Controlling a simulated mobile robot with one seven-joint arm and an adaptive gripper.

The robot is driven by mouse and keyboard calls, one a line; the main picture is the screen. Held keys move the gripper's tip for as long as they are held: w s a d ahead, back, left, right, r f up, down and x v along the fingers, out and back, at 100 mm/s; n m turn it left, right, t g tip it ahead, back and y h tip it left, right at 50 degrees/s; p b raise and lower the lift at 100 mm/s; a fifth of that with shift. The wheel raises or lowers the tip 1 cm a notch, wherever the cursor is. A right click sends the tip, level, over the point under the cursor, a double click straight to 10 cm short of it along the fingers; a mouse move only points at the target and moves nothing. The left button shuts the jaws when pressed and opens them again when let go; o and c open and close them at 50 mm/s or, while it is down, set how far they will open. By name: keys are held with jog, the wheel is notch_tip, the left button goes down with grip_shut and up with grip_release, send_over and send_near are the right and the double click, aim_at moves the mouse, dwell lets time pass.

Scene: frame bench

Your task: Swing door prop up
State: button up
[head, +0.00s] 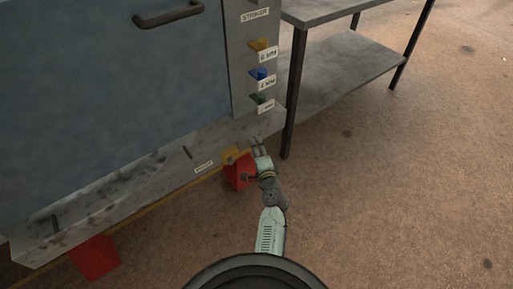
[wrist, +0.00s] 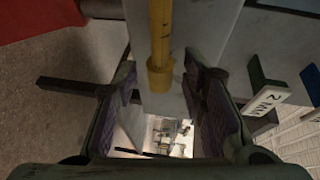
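The door is a large blue-grey panel (head: 120,75) with a dark bar handle (head: 168,15), set in a grey metal frame. A yellow piece (head: 230,155) sits at the right end of the frame's lower beam, and a thin yellow strip runs along below that beam. In the wrist view a yellow rod with a collar (wrist: 160,45) reaches down between my fingers. I take it to be the prop. My gripper (head: 258,141) is just right of the yellow piece. In the wrist view my gripper (wrist: 158,85) is open, with gaps on both sides of the rod.
Red blocks (head: 97,257) stand under the frame; another (head: 238,172) is close to my gripper. Yellow (head: 264,47), blue (head: 262,73) and green (head: 261,98) tabs with labels project from the right post. A metal bench (head: 345,75) stands behind right. The floor at right is clear.

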grip_shut()
dwell(0.6)
